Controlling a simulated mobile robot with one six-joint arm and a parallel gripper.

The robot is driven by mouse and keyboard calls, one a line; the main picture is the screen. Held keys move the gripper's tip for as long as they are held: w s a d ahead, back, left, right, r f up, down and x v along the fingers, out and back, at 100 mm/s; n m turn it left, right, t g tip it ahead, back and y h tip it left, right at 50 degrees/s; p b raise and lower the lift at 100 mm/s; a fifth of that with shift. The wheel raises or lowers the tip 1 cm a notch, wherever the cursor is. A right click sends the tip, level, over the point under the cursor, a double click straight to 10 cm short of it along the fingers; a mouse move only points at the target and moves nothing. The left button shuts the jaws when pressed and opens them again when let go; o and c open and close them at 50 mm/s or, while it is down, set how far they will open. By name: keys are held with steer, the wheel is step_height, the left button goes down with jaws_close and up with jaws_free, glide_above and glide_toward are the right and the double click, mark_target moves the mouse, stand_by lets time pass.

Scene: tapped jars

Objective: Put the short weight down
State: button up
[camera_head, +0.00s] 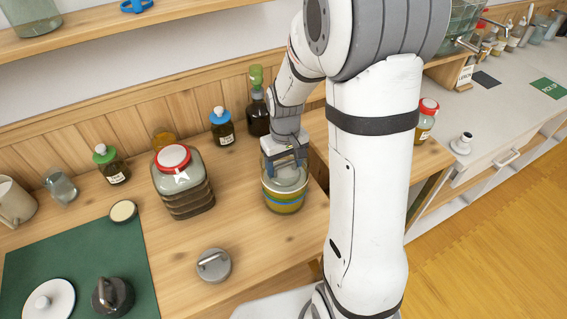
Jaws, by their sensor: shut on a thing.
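My gripper (286,163) points down into the mouth of a glass jar (284,206) with yellow and blue bands, near the right end of the wooden counter. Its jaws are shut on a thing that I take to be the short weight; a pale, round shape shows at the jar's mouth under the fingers. The jar's wall and the fingers hide most of it, and I cannot tell whether it touches the contents. A grey round weight with a bar handle (213,264) stands on the counter, left of and nearer than the jar.
A big red-lidded jar (182,184) stands to the left. Bottles with blue (222,128) and green (257,109) caps stand behind. A green mat (75,262) holds a dark knobbed piece (112,296) and a white lid (47,301). Bare wood lies between the big jar and the banded jar.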

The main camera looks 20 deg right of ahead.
mark_target(285, 163)
steer(key=o, duration=0.8)
steer(key=shift+f, duration=0.1)
step_height(285, 163, up, 11)
steer(key=s+r+t, duration=0.1)
steer(key=s, duration=0.4)
steer(key=s+r+m+t, duration=0.1)
steer(key=s+r, duration=0.1)
steer(key=s, duration=0.3)
steer(key=s+r+m+t, duration=0.1)
steer(key=s, duration=0.5)
steer(key=shift+a+r, duration=0.15)
steer(key=shift+r, duration=0.05)
